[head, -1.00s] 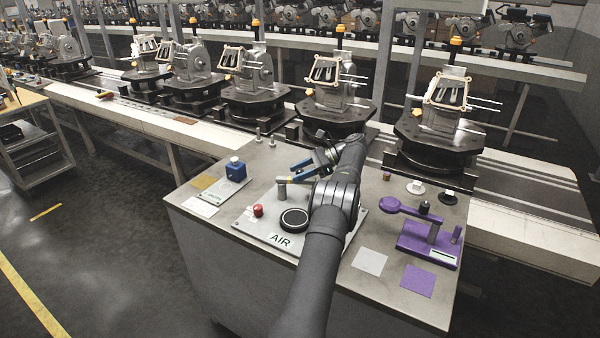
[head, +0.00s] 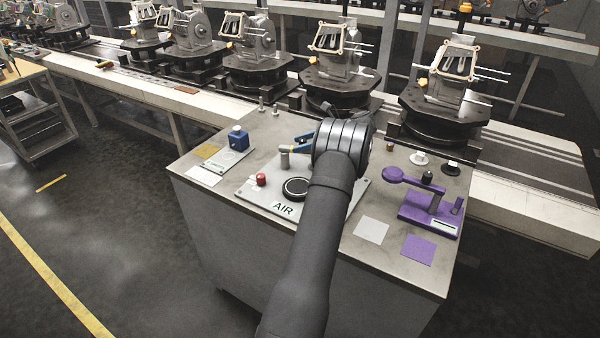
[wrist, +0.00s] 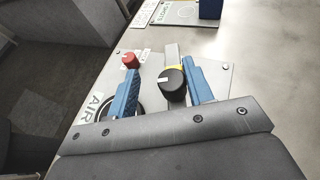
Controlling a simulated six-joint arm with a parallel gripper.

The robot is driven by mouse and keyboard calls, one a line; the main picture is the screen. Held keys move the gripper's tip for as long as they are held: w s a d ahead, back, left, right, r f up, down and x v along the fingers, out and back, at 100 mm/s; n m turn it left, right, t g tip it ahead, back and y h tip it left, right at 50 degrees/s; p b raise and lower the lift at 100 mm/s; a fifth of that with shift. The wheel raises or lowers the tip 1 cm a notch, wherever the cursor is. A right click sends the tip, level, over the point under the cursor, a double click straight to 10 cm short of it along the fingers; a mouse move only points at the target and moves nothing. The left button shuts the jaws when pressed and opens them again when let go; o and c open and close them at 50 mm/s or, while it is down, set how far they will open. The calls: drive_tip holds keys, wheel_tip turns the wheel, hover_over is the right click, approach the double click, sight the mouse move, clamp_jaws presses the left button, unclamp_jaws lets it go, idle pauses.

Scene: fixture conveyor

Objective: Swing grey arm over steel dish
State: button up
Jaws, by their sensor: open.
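A grey plate marked AIR (head: 283,209) lies on the bench and bears a round dish (head: 295,188) with a black rim. Behind the dish stands a short grey post with the grey arm (head: 286,151); my own arm hides much of it. In the wrist view the grey arm (wrist: 172,52) has a yellow band and a black knob (wrist: 172,87) with a white mark. My gripper (wrist: 164,80) is open, its blue fingers on either side of the knob; I cannot tell whether they touch it. The left finger partly covers the dish (wrist: 112,108).
A blue block on a small panel (head: 238,139) stands at the bench's left. A purple stand (head: 428,213) with its own arm is at the right. Behind runs a conveyor with machine fixtures (head: 440,105).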

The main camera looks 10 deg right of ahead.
drive_tip(key=s+a+m+t+h, duration=0.3)
drive_tip(key=m+t+h, duration=0.2)
drive_tip(key=m+t, duration=0.2)
drive_tip(key=a+r+v, duration=0.1)
drive_tip(key=v, duration=1.6)
drive_tip(key=s+a+r+n+g+h, duration=0.2)
drive_tip(key=s+a+r+n+g, duration=0.1)
drive_tip(key=s+a+n, duration=0.5)
drive_tip(key=shift+s+a+r+g, duration=0.2)
drive_tip(key=shift+s+a+g, duration=0.5)
drive_tip(key=shift+s+a, duration=1.35)
drive_tip(key=shift+w+a, duration=0.3)
